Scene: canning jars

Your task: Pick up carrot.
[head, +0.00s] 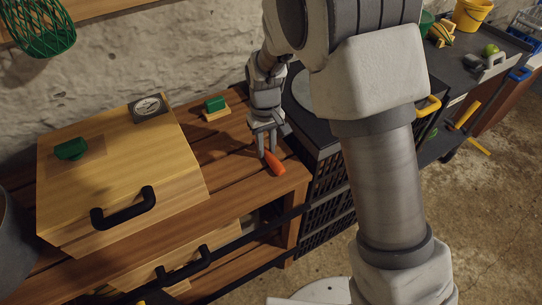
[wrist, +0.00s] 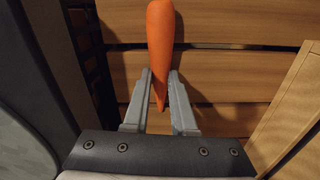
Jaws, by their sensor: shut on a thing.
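The orange carrot (head: 275,164) is at the right end of the wooden bench top (head: 222,222) in the head view. My gripper (head: 266,153) points down at it, with its fingers at the carrot's thin end. In the wrist view the carrot (wrist: 160,40) runs up out of the frame, its tip between the two grey fingers of my gripper (wrist: 160,88). The fingers are closed in on the narrow part. I cannot tell whether the carrot is touching the wood or slightly above it.
A wooden box with a black handle (head: 124,208) stands to the left on the bench. A green block on a small wooden base (head: 216,107) sits behind. A black crate (head: 330,185) adjoins the bench's right end. Bare wood lies around the carrot.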

